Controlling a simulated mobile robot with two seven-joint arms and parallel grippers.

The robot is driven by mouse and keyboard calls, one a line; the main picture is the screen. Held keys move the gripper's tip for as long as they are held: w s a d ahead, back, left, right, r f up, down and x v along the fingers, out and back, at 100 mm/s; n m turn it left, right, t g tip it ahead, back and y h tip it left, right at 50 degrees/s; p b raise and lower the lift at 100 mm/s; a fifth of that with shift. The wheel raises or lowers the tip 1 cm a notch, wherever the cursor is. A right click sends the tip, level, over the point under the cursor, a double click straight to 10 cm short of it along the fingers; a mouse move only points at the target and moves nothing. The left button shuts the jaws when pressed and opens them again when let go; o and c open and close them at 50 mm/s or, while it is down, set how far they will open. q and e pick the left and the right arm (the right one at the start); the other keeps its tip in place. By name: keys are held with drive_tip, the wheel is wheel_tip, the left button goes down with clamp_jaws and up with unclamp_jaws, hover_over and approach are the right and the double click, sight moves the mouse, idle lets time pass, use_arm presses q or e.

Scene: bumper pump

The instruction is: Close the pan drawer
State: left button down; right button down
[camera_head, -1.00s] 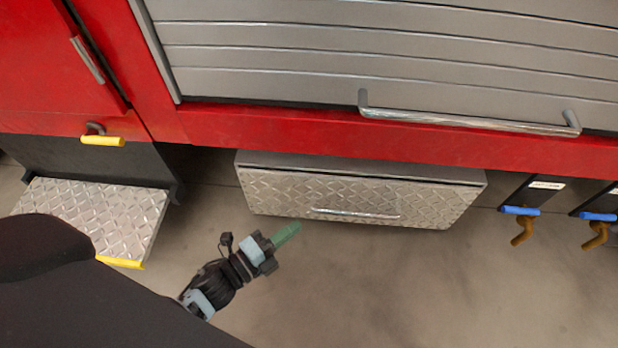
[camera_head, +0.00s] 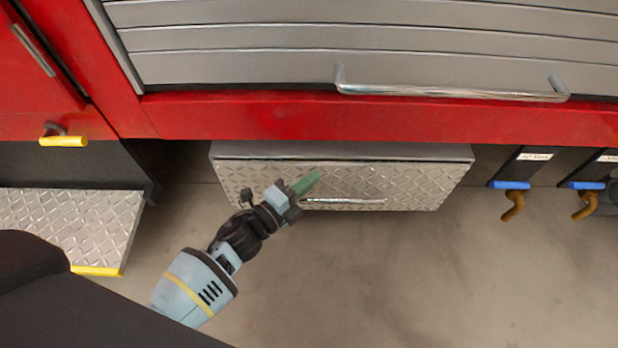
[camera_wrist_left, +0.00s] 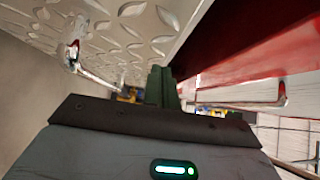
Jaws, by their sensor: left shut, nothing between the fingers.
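The pan drawer (camera_head: 400,180) sticks out under the red body of the truck, with a diamond-plate front and a thin silver handle (camera_head: 343,201). Its flat top edge shows in front of the red panel. My left gripper (camera_head: 306,183) is shut and empty, its green fingers over the left half of the drawer front, just above the handle's left end. I cannot tell whether the fingers touch the front. In the left wrist view the drawer's diamond plate (camera_wrist_left: 115,30) fills the upper left, close to the green fingers (camera_wrist_left: 160,85). My right gripper is not seen.
A silver roller shutter with a long bar handle (camera_head: 450,93) is above the red panel (camera_head: 360,118). A diamond-plate step (camera_head: 70,222) with yellow edging is at left. Blue-handled valves (camera_head: 510,186) are at right. The floor below is clear.

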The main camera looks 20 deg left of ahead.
use_arm(q)
drive_tip(key=shift+w+a, duration=0.15)
drive_tip(key=shift+w, duration=0.3)
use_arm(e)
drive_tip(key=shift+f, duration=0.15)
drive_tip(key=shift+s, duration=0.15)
